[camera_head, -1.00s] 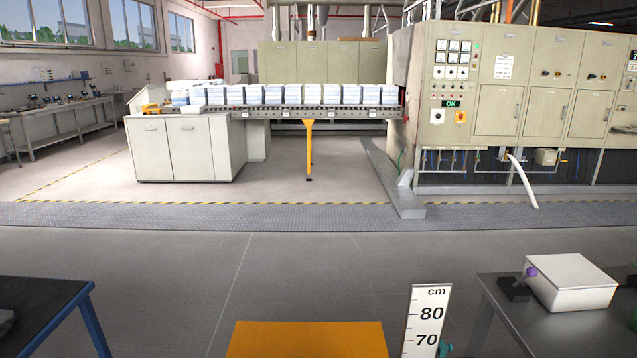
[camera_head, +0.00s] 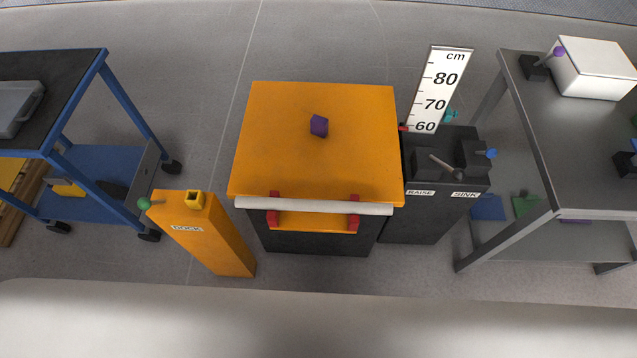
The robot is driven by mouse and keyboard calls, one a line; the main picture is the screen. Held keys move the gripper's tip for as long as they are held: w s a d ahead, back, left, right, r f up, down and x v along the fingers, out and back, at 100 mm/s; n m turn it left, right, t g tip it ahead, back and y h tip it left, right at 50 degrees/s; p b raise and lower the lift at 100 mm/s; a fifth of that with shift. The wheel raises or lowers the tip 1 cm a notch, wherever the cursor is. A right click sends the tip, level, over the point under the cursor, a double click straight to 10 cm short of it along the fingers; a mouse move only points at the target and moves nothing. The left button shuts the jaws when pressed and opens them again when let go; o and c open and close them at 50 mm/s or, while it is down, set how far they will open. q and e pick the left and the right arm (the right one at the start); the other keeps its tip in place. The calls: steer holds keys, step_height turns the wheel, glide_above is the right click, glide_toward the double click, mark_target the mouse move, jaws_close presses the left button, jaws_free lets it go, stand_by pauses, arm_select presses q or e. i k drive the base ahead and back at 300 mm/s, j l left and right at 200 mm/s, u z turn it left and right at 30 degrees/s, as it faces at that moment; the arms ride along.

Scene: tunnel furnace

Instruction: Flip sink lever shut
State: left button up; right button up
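A dark control box (camera_head: 415,222) stands right of the orange-topped cart. Its front edge carries a RAISE label (camera_head: 420,192) on the left and a SINK label (camera_head: 466,194) on the right. A short lever with a blue knob (camera_head: 491,153) sticks out to the right from a block on the SINK side. A pale grey rod (camera_head: 445,165) lies slanted between the blocks on top. A teal knob (camera_head: 450,114) shows at the back beside the scale. I cannot tell the levers' exact settings. Neither gripper is in view.
The orange cart (camera_head: 315,165) has a white front bar and a purple block (camera_head: 319,125) on top. An orange DOCK post (camera_head: 205,245) stands left. A blue trolley (camera_head: 105,165) and a grey table (camera_head: 575,170) flank them. A cm scale (camera_head: 438,90) rises behind the box.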

mark_target(491, 153)
steer(key=z, duration=1.2)
